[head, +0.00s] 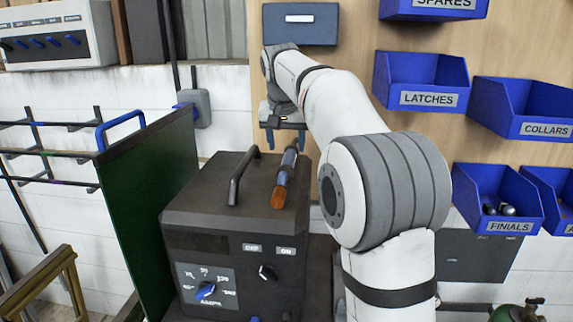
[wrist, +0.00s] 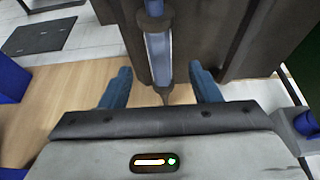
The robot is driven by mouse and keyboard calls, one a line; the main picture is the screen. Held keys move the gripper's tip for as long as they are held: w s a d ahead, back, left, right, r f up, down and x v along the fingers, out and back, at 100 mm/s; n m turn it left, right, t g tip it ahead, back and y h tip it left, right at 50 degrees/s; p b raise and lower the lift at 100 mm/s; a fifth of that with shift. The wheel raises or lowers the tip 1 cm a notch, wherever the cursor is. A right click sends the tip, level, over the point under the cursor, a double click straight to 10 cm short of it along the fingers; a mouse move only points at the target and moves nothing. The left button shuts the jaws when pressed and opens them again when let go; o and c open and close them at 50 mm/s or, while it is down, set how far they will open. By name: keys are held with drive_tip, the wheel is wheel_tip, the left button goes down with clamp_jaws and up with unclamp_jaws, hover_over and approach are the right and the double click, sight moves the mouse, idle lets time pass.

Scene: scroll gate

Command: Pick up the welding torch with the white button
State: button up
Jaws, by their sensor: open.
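A torch with a blue and dark body and an orange-brown end (head: 278,198) lies on top of the dark welding machine (head: 225,200). In the wrist view its blue body (wrist: 158,50) runs between my fingers, with a thin end pointing toward the palm. I cannot make out a white button on it. My gripper (head: 286,140) is open at the back edge of the machine top, with its blue fingers on either side of the torch's far end. In the wrist view the fingers (wrist: 161,75) stand apart from the torch; contact is not visible.
A dark handle (head: 240,178) rises from the machine top left of the torch. A green panel (head: 150,210) stands left of the machine. Blue bins labelled LATCHES (head: 420,80), COLLARS (head: 525,108) and FINIALS (head: 500,200) hang on the wooden wall at right.

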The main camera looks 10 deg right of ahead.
sight(288, 159)
drive_tip(key=p+x, duration=0.1)
drive_tip(key=x, duration=0.5)
drive_tip(key=shift+w+d+f, duration=0.1)
drive_tip(key=shift+w+f, duration=0.05)
drive_tip(key=shift+w, duration=0.15)
drive_tip(key=shift+c, duration=0.3)
drive_tip(key=c, duration=1)
drive_tip(key=shift+c, duration=0.6)
drive_tip(key=shift+r, duration=0.2)
